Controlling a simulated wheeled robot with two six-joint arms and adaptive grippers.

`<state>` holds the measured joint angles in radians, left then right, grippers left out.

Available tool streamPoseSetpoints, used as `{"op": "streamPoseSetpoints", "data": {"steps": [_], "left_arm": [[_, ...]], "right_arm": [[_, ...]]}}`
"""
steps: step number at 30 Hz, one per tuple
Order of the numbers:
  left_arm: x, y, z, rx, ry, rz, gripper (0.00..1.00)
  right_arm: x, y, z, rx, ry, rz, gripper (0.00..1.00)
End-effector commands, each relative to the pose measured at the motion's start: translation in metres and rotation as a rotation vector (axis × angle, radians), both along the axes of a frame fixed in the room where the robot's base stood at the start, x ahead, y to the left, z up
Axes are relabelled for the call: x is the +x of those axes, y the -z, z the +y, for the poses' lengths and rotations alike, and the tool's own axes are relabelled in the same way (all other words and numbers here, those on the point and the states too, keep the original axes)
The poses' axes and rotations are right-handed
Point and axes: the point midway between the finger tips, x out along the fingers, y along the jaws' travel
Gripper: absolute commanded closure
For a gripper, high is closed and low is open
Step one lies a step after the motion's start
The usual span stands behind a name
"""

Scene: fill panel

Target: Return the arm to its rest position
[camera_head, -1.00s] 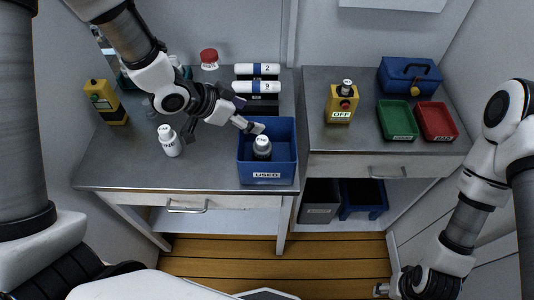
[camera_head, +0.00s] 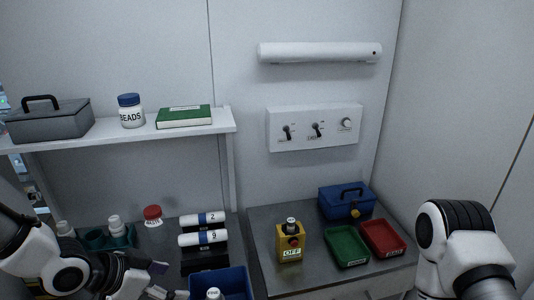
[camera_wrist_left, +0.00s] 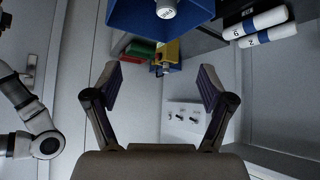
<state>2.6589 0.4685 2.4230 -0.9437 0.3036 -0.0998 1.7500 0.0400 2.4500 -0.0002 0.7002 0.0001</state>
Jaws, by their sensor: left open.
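My left gripper (camera_head: 160,281) is low at the left in the head view, beside the blue bin (camera_head: 237,279). The left wrist view shows its two fingers (camera_wrist_left: 158,90) spread wide with nothing between them. A white-capped bottle (camera_head: 213,294) stands in the blue bin, partly cut off by the frame's lower edge. The bin (camera_wrist_left: 188,20) and the bottle (camera_wrist_left: 166,9) also show at the top of the left wrist view. My right arm is at the right edge of the head view, and its gripper is out of the picture.
Rolls marked 2 and 9 (camera_head: 203,238) lie behind the bin. A shelf (camera_head: 190,128) and switch panel (camera_head: 314,128) are on the wall.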

Motion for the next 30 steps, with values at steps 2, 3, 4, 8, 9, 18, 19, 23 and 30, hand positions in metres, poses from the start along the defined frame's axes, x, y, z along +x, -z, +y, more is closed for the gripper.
{"op": "streamPoseSetpoints", "data": {"steps": [2,3,4,8,9,18,19,23,30], "left_arm": [[-0.017,0.048,-0.002,0.027,0.016,0.099,0.19],[-0.030,0.076,-0.003,0.046,0.028,0.163,0.19],[-0.041,0.099,-0.004,0.060,0.034,0.219,0.19],[-0.102,0.193,-0.007,0.112,-0.019,0.478,0.19],[-0.120,0.217,-0.008,0.126,-0.052,0.548,0.19],[-0.224,0.331,0.007,0.280,-0.481,0.826,0.19],[-0.221,0.332,0.011,0.290,-0.532,0.811,0.19],[-0.203,0.332,0.028,0.301,-0.709,0.740,0.19],[-0.196,0.332,0.033,0.292,-0.759,0.708,0.19]], "right_arm": [[0.000,0.009,0.000,0.000,0.000,0.000,0.43],[0.000,0.013,0.000,0.000,0.000,0.000,0.43],[0.000,0.017,0.000,0.000,0.000,0.000,0.43],[0.000,0.030,0.000,0.000,0.000,0.000,0.43],[0.000,0.033,0.000,0.000,0.000,0.000,0.43],[0.000,0.049,0.000,0.000,0.000,0.000,0.43],[0.000,0.048,0.000,0.000,0.000,0.000,0.43],[0.000,0.047,0.000,0.000,0.000,0.000,0.43],[0.000,0.047,0.000,0.000,0.000,0.000,0.43]]}}
